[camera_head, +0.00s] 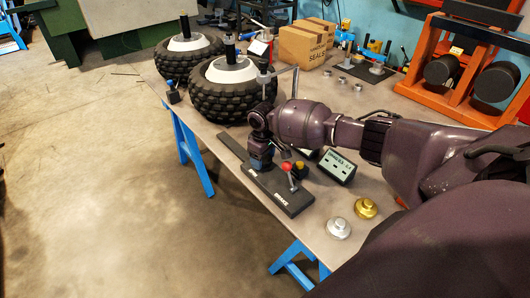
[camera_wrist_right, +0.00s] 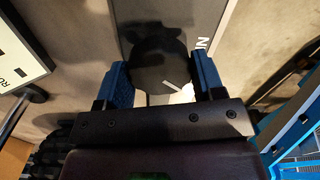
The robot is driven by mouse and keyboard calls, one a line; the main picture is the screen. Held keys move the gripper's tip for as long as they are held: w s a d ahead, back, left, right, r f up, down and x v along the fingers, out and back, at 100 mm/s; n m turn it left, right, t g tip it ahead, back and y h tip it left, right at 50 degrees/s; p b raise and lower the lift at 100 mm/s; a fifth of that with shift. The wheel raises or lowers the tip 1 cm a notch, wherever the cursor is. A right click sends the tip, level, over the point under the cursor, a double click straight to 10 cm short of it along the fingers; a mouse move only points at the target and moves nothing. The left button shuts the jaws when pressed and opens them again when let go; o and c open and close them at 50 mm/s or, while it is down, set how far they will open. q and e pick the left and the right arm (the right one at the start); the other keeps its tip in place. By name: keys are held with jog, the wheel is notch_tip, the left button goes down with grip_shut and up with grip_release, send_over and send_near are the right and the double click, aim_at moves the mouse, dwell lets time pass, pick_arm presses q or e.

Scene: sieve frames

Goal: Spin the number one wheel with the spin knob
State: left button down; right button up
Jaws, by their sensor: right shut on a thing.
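Two wheels with knobbly black tyres and white hubs lie flat on the table: the nearer wheel (camera_head: 245,105) and the farther wheel (camera_head: 172,68). I cannot read which is number one. My right gripper (camera_head: 260,162) points down over a flat dark base plate (camera_head: 290,200) in front of the nearer wheel. In the right wrist view, its blue fingers (camera_wrist_right: 160,82) are shut on a round black knob (camera_wrist_right: 157,58) above the plate. My own gripper hides this knob in the head view. My left gripper is not in view.
A red-topped lever (camera_head: 286,167) stands on the plate, right of my gripper. A display box (camera_head: 336,167) sits beside it. Silver (camera_head: 338,228) and gold (camera_head: 365,208) weights lie at the near edge. Cardboard boxes (camera_head: 305,43) and an orange rack (camera_head: 440,105) stand behind.

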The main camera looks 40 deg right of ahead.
jog(key=shift+r+m+p, duration=0.1)
jog(key=shift+m+p, duration=1.05)
jog(key=shift+m, duration=0.05)
jog(key=shift+m+p, duration=0.75)
jog(key=shift+m, duration=0.05)
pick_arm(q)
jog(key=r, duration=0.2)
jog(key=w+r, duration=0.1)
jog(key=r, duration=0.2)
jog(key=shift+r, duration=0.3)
pick_arm(e)
jog(key=shift+m, duration=0.3)
jog(key=shift+p, duration=0.3)
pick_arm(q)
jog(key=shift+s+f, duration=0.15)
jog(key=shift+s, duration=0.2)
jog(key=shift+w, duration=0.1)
pick_arm(e)
jog(key=o, duration=0.9)
pick_arm(q)
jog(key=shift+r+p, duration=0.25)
jog(key=shift+p, duration=0.1)
pick_arm(e)
notch_tip(320, 180, up, 11)
jog(key=shift+f, duration=0.2)
